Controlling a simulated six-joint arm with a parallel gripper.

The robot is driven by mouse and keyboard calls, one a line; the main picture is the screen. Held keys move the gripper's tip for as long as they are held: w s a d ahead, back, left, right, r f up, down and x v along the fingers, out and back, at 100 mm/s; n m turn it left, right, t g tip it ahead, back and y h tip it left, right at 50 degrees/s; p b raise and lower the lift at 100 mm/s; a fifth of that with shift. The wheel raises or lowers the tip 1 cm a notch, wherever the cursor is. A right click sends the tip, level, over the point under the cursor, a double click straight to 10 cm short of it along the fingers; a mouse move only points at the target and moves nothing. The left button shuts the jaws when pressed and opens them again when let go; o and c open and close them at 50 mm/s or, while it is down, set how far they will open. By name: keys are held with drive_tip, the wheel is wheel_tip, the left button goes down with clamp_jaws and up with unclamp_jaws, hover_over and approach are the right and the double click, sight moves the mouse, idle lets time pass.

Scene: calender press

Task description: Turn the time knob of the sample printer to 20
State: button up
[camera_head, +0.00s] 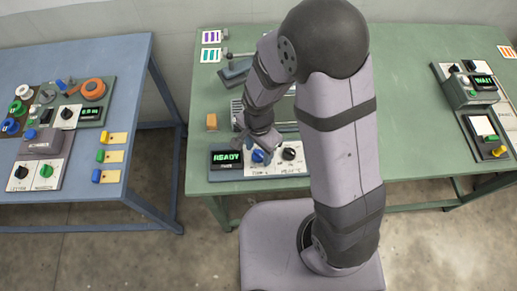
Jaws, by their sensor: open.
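A machine with a white front panel (277,170) stands at the front left of the green table, and its green display (227,158) reads READY. I take it for the sample printer. A blue knob (258,156) sits on the panel's left, above a small label that looks like TIME. A black knob (289,153) sits to its right. My gripper (256,148) is open and points down at the blue knob, partly covering it. I cannot tell whether the fingers touch the knob. The knob's pointer and scale numbers are too small to read.
My arm hides the middle of the green table (410,85). An orange-tan block (212,121) lies behind the display. At the right stands a device with a WAIT display (483,81). A blue table (120,60) on the left holds several knobbed devices and spools.

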drive_tip(key=c, duration=1)
drive_tip(key=shift+c, duration=0.2)
